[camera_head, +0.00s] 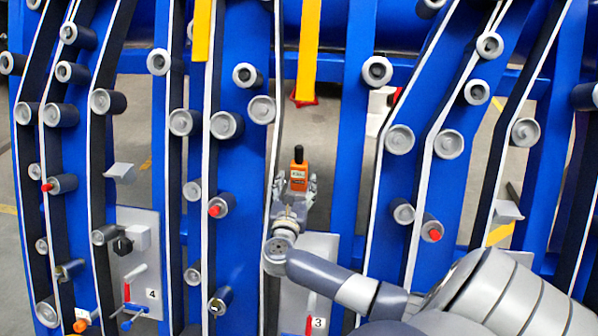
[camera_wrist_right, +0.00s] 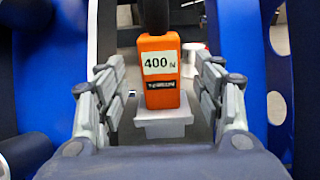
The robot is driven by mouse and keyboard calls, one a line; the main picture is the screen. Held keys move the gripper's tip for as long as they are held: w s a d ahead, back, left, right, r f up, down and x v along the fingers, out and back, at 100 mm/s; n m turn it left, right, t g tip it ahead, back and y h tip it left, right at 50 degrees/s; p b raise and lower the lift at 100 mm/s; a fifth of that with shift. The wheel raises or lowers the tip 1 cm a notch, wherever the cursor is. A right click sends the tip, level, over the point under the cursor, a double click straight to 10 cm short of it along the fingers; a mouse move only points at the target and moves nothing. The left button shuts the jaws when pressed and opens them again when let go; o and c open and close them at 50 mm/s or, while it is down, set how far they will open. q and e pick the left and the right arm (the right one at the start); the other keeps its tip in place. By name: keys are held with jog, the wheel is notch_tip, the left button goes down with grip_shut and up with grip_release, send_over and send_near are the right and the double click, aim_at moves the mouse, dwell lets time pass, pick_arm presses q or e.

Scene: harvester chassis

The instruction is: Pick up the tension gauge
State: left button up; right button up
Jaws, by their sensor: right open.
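The tension gauge (camera_head: 298,177) is a small orange box with a black top, upright in the middle of the head view. In the right wrist view the gauge (camera_wrist_right: 160,72) carries a white "400 N" label and sits on a small light grey holder (camera_wrist_right: 165,122). My right gripper (camera_head: 294,188) is at the gauge. In the wrist view its fingers (camera_wrist_right: 163,82) stand open on both sides of the gauge, with gaps between them and it. My left gripper is not in view.
Blue chassis columns (camera_head: 352,120) with grey rollers (camera_head: 226,125) and belts stand on both sides. A yellow bar (camera_head: 308,50) hangs above the gauge. Grey plates with red-handled levers, marked 4 (camera_head: 140,225) and 3 (camera_head: 322,250), are lower down. Another small grey holder (camera_head: 121,171) is empty at the left.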

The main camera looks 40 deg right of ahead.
aim_at(298, 176)
jog(key=x, duration=0.4)
jog(key=shift+r+p, duration=0.15)
jog(key=shift+p, duration=0.2)
jog(key=shift+w+d, duration=0.3)
jog(key=shift+d, duration=0.1)
jog(key=shift+s, duration=0.1)
jog(key=c, duration=1.3)
grip_shut()
jog(key=shift+r, duration=0.1)
